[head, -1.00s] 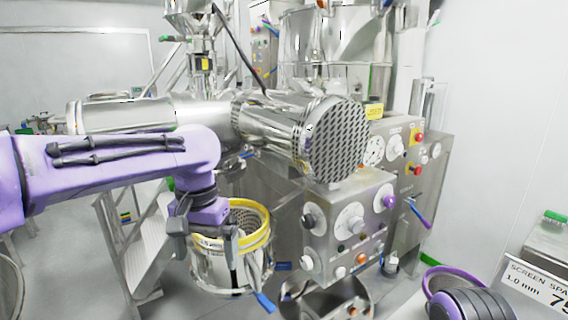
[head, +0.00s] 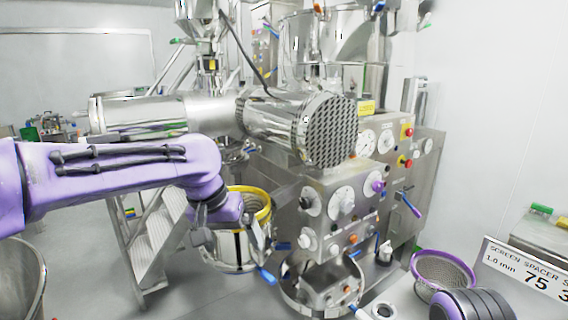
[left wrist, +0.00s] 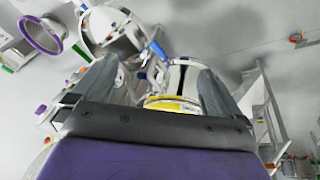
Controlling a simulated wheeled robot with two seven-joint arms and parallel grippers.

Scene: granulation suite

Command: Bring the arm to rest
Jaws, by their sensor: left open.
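My left arm (head: 110,175), with a purple shell, reaches in from the left in the head view. Its gripper (head: 234,250) hangs at the end, pointing down, in front of a steel drum with a yellow rim (head: 264,217). In the left wrist view the two grey fingers of the left gripper (left wrist: 156,85) stand wide apart with nothing held between them. The drum's yellow rim (left wrist: 172,104) shows beyond and between them. I cannot tell how close the fingers are to the drum. My right gripper is not in view.
A steel machine with a perforated end (head: 332,133) and a control panel (head: 343,205) stands right of the arm. Metal steps (head: 160,240) stand behind the arm. A purple-rimmed mesh bowl (head: 443,270) and a screen spacer sign (head: 525,270) are at the lower right.

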